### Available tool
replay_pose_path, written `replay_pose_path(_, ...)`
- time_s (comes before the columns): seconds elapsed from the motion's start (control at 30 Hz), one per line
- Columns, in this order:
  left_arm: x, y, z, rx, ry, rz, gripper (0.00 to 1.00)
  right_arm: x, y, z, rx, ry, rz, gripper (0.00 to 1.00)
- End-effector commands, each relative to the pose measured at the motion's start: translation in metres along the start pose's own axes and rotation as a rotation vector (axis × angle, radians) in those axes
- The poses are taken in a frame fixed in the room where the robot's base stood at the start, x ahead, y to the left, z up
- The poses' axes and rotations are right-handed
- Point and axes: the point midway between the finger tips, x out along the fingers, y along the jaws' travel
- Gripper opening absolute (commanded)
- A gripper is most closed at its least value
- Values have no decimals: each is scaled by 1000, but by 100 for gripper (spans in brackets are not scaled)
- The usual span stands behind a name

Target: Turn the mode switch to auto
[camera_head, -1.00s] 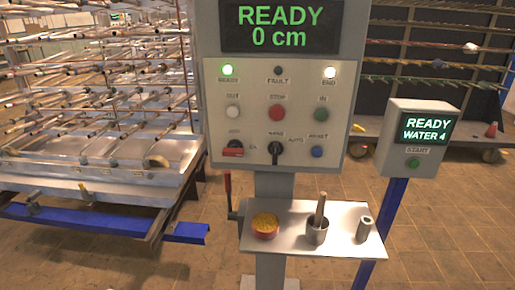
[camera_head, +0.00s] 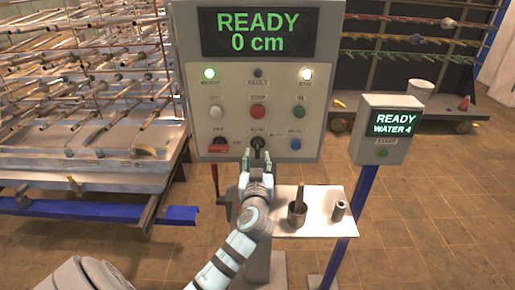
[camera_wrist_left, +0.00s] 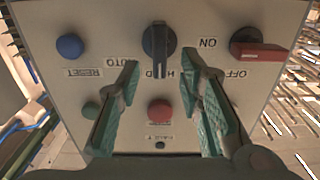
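The mode switch (camera_head: 257,143) is a black rotary knob low in the middle of the control panel (camera_head: 225,107). In the wrist view, which shows the panel upside down, the knob (camera_wrist_left: 158,52) stands with its bar upright, between the HAND and AUTO lettering; its exact setting is hard to read. My left gripper (camera_head: 258,158) is just in front of and below the knob. Contact with the knob cannot be seen. My right gripper is not in view.
A red rotary switch (camera_wrist_left: 260,50) and a blue button (camera_wrist_left: 70,46) flank the knob. A red button (camera_wrist_left: 160,112) and green button (camera_wrist_left: 91,110) are close to the fingers.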

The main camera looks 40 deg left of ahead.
Motion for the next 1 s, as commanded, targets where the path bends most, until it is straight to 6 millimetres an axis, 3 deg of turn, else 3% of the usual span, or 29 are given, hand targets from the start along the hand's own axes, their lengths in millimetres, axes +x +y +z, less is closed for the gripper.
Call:
replay_pose_path(0.1, 25, 0, -1, 1, 0, -1, 33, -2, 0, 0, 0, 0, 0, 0)
replay_pose_path(0.2, 38, 0, 0, 1, -2, -1, 33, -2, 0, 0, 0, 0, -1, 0)
replay_pose_path(0.53, 45, 0, 1, 0, -2, 0, 33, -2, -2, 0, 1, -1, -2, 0)
replay_pose_path(0.77, 45, 0, 1, 0, -2, 0, 0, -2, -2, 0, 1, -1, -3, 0)
replay_pose_path(1.0, 45, 0, 2, 5, -3, 0, 0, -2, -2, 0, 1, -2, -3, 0)
